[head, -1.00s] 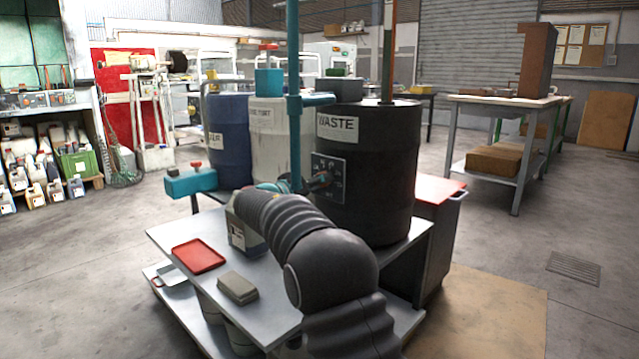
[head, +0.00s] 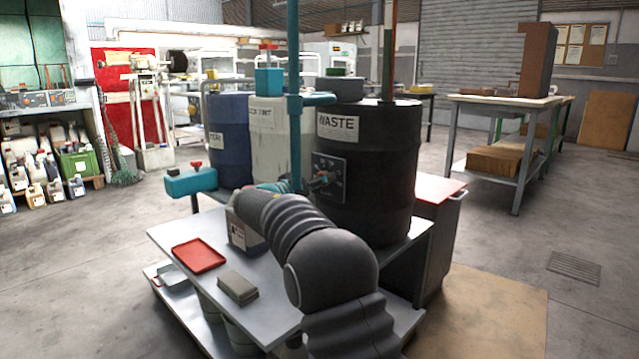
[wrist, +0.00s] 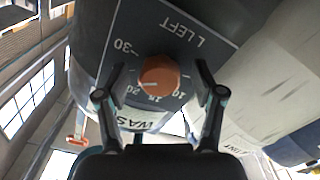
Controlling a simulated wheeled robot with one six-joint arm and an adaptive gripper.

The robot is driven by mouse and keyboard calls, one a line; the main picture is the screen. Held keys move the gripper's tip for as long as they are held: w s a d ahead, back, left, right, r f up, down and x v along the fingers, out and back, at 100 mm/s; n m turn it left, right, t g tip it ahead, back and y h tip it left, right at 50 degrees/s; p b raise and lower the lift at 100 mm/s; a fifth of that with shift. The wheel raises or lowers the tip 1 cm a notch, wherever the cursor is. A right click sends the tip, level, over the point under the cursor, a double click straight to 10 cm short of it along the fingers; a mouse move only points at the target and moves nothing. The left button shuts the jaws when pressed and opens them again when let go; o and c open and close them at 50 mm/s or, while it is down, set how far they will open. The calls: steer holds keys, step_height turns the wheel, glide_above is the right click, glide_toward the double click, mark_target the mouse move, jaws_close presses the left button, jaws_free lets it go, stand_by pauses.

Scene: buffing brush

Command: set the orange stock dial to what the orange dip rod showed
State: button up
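The orange dial (wrist: 158,76) sits on a dark panel with pale numbers, including 30, 20, 15 and 10, and lettering ending in LEFT. A pale mark shows at the dial's lower left in the wrist view, toward the 20 side; its exact reading is unclear. My gripper (wrist: 160,70) is open, with one finger on each side of the dial; contact cannot be told. In the head view my gripper (head: 322,181) is at the panel (head: 336,168) on the black WASTE drum (head: 372,210).
A teal pipe (head: 293,100) rises beside the drum. A white drum (head: 262,150) and a blue drum (head: 230,130) stand to the left. A red tray (head: 199,255) and a grey block (head: 237,288) lie on the bench (head: 180,235). Open floor lies to the right.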

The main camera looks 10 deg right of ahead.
steer(key=v, duration=1.2)
steer(key=s+d+r+n+g+y+p, duration=0.1)
steer(key=s+d+g+y+p, duration=0.2)
steer(key=s+d, duration=0.55)
steer(key=s+d+r+n+g+y+p, duration=0.1)
steer(key=s+d+g+y+p, duration=0.15)
steer(key=s+d, duration=0.65)
steer(key=s+a+f+n+y+p, duration=0.1)
steer(key=s+a+f+y, duration=0.1)
steer(key=s, duration=0.7)
steer(key=s+a+f+n+y+p, duration=0.1)
steer(key=s+a+y+p, duration=0.1)
steer(key=s, duration=0.7)
steer(key=s+a+f+y+p, duration=0.2)
steer(key=s+a+y, duration=0.2)
steer(key=s, duration=0.6)
steer(key=shift+f+n+y, duration=0.3)
steer(key=shift+n+y, duration=0.1)
steer(key=shift+y, duration=0.15)
